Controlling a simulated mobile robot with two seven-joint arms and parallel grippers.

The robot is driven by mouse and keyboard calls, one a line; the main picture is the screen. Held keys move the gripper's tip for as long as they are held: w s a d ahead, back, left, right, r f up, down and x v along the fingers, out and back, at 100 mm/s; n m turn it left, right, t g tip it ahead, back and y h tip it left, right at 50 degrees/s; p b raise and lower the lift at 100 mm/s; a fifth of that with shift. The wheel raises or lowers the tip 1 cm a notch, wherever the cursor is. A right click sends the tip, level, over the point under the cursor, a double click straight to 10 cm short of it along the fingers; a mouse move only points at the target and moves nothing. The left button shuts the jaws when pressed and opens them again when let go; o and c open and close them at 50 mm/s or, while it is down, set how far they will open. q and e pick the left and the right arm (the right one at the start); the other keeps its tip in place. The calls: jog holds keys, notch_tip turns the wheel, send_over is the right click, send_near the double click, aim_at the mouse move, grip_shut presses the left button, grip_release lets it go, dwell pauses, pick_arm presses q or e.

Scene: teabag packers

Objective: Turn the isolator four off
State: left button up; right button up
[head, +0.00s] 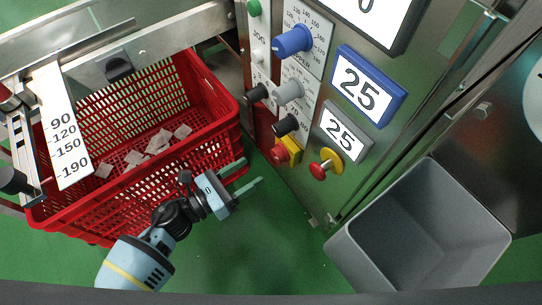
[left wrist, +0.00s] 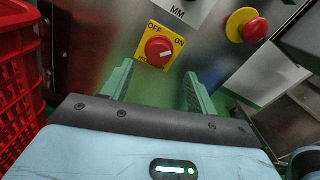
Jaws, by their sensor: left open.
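The isolator is a red rotary knob (head: 279,153) on a yellow plate (head: 295,145), low on the steel machine panel. In the left wrist view the red knob (left wrist: 158,50) sits between OFF at upper left and ON at upper right. A white mark on the knob points to the right, toward the ON side. The lettering below is too blurred to read fully. My left gripper (head: 251,172) is open and empty, just left of and below the knob, apart from it. In the wrist view its two fingers (left wrist: 158,72) stand either side below the plate. My right gripper is not in view.
A red mushroom button on a yellow base (head: 325,164) is right of the isolator. Black, grey and blue knobs (head: 293,41) sit above it. A red crate (head: 205,135) with teabags is at left; a grey bin (head: 345,250) is at right. Green floor between is clear.

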aim_at(275, 156)
pick_arm(q)
jog(key=b+x, duration=0.1)
jog(key=x, duration=0.5)
jog(key=shift+w+d, duration=0.1)
jog(key=shift+x, duration=0.8)
jog(key=shift+c, duration=0.2)
jog(key=c, duration=0.7)
jog(key=shift+c, duration=1.3)
